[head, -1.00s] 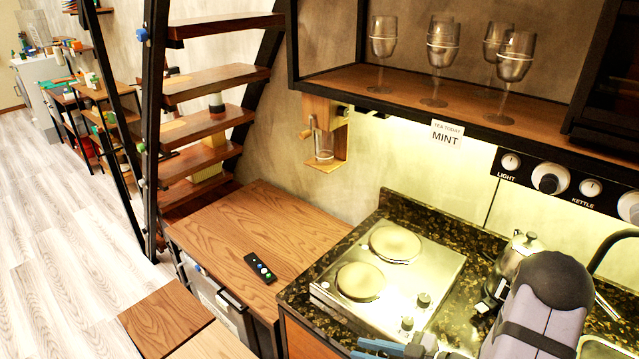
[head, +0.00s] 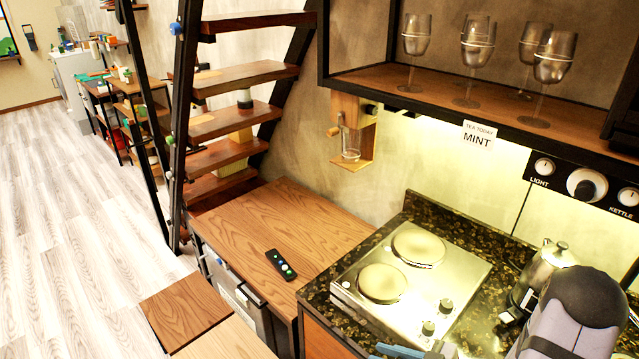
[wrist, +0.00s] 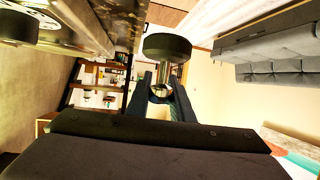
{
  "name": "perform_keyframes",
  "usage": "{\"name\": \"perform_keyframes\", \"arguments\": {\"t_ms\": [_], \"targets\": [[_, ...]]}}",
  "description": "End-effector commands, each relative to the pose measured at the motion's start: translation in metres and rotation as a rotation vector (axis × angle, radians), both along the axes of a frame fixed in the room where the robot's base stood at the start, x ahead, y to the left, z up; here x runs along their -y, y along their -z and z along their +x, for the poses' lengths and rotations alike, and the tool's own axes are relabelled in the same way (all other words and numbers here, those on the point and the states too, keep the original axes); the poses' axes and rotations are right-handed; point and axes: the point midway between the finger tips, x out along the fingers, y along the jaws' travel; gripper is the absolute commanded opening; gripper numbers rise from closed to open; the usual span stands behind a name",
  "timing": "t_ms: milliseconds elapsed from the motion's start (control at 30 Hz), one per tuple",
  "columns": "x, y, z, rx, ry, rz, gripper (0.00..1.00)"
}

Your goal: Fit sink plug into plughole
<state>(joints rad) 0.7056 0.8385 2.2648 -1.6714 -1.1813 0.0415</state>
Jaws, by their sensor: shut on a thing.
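The sink plug (wrist: 167,47), a dark round disc on a short metal stem, shows in the wrist view. My gripper (wrist: 163,84) is shut on its stem, with the disc beyond the fingertips. In the head view, a blue-grey part of my gripper (head: 400,350) shows at the bottom edge, in front of the hob; the plug is not visible there. The plughole is not in view now.
The two-plate hob (head: 410,285) lies in the dark speckled counter (head: 470,228), with a metal kettle (head: 545,268) to its right. A shelf (head: 450,97) with several glasses hangs above. A remote (head: 280,263) lies on the wooden top (head: 265,220) at left.

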Motion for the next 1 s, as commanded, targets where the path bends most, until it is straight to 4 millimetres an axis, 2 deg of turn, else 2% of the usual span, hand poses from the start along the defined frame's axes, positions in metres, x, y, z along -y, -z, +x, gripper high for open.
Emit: {"name": "perform_keyframes", "arguments": {"t_ms": [33, 767, 867, 1000], "targets": [[0.000, 0.004, 0.000, 0.000, 0.000, 0.000, 0.00], [0.000, 0.003, 0.000, 0.000, 0.001, 0.000, 0.00], [0.004, 0.005, 0.000, 0.000, 0.010, 0.000, 0.00], [0.020, 0.011, 0.000, 0.001, 0.056, -0.001, 0.00]]}}
